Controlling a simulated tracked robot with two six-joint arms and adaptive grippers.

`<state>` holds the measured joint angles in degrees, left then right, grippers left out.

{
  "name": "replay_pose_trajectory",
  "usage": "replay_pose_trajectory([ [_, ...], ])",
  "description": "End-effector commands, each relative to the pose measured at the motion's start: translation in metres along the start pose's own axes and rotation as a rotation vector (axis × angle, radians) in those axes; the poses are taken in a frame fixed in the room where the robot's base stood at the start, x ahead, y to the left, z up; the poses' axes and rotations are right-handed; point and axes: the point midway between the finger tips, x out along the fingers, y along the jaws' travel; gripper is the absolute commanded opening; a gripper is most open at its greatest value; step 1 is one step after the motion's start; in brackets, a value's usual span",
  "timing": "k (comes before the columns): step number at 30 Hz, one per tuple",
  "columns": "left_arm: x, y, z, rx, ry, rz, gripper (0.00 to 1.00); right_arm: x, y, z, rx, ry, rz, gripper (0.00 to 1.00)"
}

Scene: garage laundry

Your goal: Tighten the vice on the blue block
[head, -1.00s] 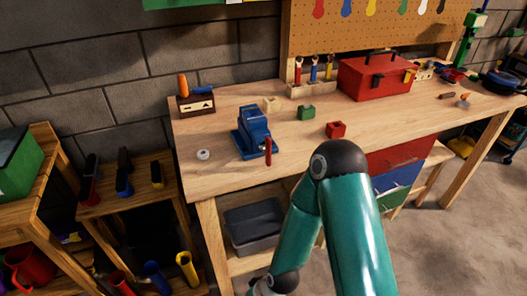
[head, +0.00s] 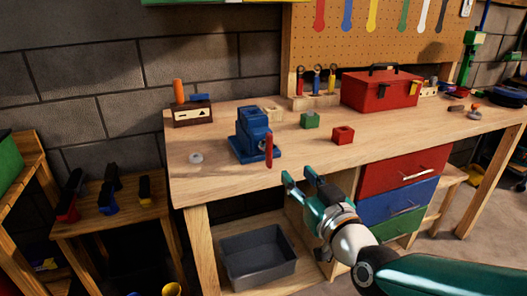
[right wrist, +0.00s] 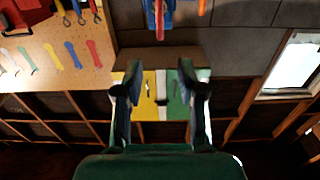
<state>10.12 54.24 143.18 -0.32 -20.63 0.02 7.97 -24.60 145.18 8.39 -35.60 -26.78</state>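The blue vice (head: 252,138) stands on the wooden workbench (head: 220,178), left of its middle. Its red handle (head: 269,150) hangs at the front right of the vice. I cannot make out a separate blue block in the jaws. My right gripper (head: 300,178) is in front of the bench edge, below and right of the handle, apart from it. Its two fingers are spread with nothing held between them. In the right wrist view the open right gripper (right wrist: 160,98) shows, with the red handle (right wrist: 159,20) at the top edge. My left gripper is not in view.
A green block (head: 310,121) and a red block (head: 343,135) sit right of the vice. A grey ring (head: 196,158) lies to its left. A red toolbox (head: 380,92) stands farther back. A grey bin (head: 258,258) is under the bench. The bench front near the vice is clear.

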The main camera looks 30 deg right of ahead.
Motion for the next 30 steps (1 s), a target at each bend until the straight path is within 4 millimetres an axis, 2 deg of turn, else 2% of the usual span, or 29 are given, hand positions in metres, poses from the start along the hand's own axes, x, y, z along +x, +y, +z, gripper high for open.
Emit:
replay_pose_trajectory([
  [7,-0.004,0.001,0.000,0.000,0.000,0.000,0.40,0.031,0.000,0.001,0.000,-0.004,0.000,0.40],
  [21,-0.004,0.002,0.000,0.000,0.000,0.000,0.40,0.131,-0.001,0.000,0.001,-0.003,-0.002,0.40],
  [25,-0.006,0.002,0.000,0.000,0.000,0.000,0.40,0.149,-0.002,0.000,0.000,-0.002,-0.002,0.40],
  [30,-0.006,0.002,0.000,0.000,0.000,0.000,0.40,0.163,-0.002,0.000,0.000,-0.002,-0.002,0.40],
])
